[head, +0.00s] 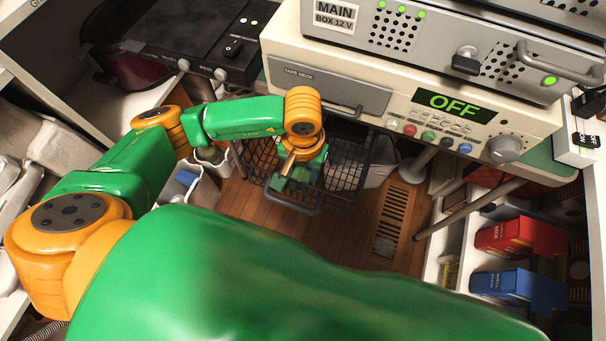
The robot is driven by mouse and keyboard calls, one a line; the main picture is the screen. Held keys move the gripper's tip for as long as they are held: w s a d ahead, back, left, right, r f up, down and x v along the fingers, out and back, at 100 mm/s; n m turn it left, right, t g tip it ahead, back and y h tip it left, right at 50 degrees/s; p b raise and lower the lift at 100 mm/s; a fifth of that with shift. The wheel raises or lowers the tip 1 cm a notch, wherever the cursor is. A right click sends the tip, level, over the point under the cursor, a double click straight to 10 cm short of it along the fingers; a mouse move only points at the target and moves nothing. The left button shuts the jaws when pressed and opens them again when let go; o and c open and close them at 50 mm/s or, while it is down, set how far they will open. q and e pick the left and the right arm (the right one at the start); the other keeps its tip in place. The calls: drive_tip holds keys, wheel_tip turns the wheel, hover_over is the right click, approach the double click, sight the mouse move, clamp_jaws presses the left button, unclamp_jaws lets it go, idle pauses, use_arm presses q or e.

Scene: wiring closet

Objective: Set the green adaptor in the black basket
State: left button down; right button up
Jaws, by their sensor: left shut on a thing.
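My left gripper (288,166) points down over the black basket (345,165), near its front rim. It is shut on a small green block, which looks like the green adaptor (279,184). The arm's wrist hides part of the block and part of the basket's inside. I cannot tell whether the adaptor touches the basket. The basket is a wire mesh one, low down in front of the tape deck unit. My right gripper is not in view.
A cream tape deck unit (340,55) with an OFF display overhangs the basket's back. A white bin (205,185) stands left of the basket. A floor vent (392,220) and white shelving with red (508,237) and blue (505,283) boxes lie to the right.

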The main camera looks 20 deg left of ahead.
use_arm(q)
drive_tip(key=shift+f, duration=1)
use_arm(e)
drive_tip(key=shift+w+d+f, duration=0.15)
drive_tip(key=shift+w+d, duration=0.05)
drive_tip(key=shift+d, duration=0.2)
use_arm(q)
drive_tip(key=shift+f, duration=0.1)
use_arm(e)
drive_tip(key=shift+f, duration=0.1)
